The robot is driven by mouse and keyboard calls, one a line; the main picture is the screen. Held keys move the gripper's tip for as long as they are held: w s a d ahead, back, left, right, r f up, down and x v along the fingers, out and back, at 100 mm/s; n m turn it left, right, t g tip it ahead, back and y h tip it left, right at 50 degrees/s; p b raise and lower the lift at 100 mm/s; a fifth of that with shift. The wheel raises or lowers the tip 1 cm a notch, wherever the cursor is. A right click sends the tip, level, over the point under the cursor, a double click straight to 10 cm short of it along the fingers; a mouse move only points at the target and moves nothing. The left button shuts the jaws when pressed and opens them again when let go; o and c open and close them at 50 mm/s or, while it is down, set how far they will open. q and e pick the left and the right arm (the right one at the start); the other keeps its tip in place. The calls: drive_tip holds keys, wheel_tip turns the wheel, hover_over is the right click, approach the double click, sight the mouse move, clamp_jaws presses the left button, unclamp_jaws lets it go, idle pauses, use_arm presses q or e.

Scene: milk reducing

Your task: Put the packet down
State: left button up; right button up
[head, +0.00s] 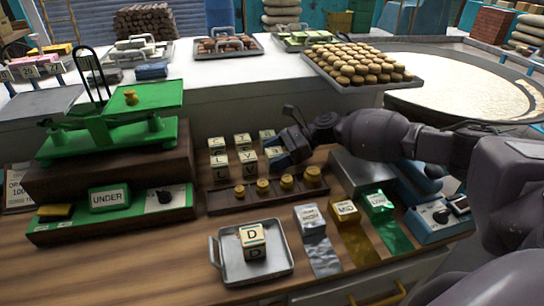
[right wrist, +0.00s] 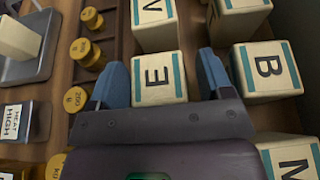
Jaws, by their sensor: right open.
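The fingers are spread, with a gap beside the packet. In the head view my right gripper (head: 282,158) is low at the right end of the packet rows and partly hides them. Packets marked L (head: 220,173) and V (head: 249,161) stand to its left. A packet marked D (head: 252,236) sits on a metal tray (head: 228,270) at the front. My left gripper is not in view.
In the right wrist view, packets marked B (right wrist: 268,67) and M (right wrist: 292,160) stand close to my gripper. A dark rack with brass weights (head: 263,187) lies in front of the rows. A green balance scale (head: 110,130) stands at left. Bare wooden counter (head: 140,265) lies front left.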

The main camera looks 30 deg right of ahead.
drive_tip(key=p+v, duration=0.1)
drive_tip(key=v, duration=0.5)
drive_tip(key=shift+d+r, duration=0.2)
drive_tip(key=shift+d, duration=0.15)
